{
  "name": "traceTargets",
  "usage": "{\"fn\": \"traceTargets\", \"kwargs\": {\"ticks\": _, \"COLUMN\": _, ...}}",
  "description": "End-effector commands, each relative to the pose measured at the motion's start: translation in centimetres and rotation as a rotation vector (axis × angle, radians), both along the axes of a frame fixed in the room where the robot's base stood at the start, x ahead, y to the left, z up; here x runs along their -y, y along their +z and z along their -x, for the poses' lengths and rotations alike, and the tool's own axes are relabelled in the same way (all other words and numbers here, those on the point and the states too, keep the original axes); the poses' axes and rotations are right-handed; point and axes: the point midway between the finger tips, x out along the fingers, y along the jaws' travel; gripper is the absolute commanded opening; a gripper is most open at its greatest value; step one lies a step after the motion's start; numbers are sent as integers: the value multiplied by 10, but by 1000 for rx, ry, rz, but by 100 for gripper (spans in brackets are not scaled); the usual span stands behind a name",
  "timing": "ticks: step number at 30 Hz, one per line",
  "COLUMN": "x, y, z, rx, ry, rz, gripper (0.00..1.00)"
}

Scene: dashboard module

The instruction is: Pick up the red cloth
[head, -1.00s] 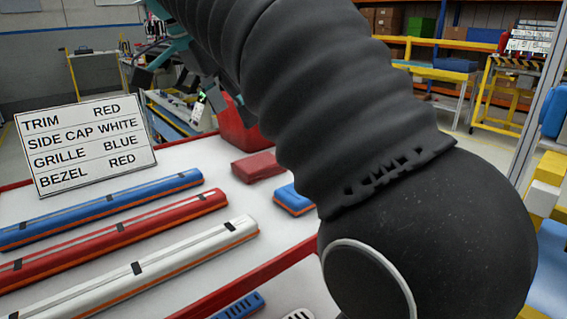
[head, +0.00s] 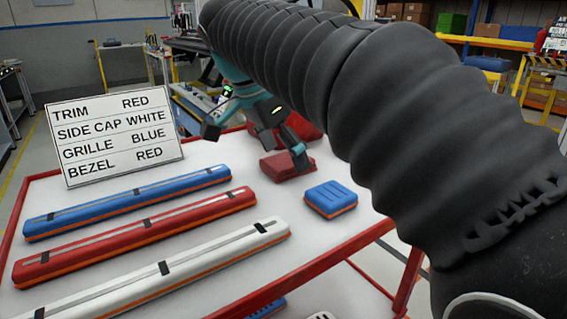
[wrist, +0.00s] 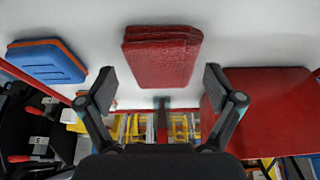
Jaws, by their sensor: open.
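The red cloth (head: 287,166) is a folded, thick bundle lying on the white top of the table (head: 240,167), near its far edge. In the wrist view the cloth (wrist: 160,58) lies ahead of my gripper, roughly centred between the fingers. My gripper (wrist: 158,82) is open and empty there, its fingers apart on either side of the line to the cloth. In the head view my gripper (head: 258,138) hangs close over the cloth and partly covers it. I cannot tell its exact height above the table.
A blue part with an orange base (head: 331,198) lies right of the cloth. A red container (head: 300,128) stands behind. Blue (head: 130,203), red (head: 140,232) and white (head: 170,272) long parts lie in front. A lettered sign (head: 115,138) stands at left.

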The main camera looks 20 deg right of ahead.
Motion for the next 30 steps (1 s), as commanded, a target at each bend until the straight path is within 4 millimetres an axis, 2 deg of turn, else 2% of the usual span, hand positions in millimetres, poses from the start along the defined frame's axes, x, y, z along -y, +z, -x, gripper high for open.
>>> {"fn": "traceTargets", "kwargs": {"ticks": 3, "x": 2, "y": -9, "z": 0, "rx": 2, "ry": 3, "rz": -1, "gripper": 92}}
{"fn": "traceTargets", "kwargs": {"ticks": 11, "x": 3, "y": -10, "z": 0, "rx": 1, "ry": 2, "rz": 0, "gripper": 92}}
{"fn": "traceTargets", "kwargs": {"ticks": 18, "x": 3, "y": -10, "z": 0, "rx": 1, "ry": 2, "rz": 0, "gripper": 33}}
{"fn": "traceTargets", "kwargs": {"ticks": 30, "x": 3, "y": -7, "z": -1, "rx": 1, "ry": 3, "rz": 0, "gripper": 32}}
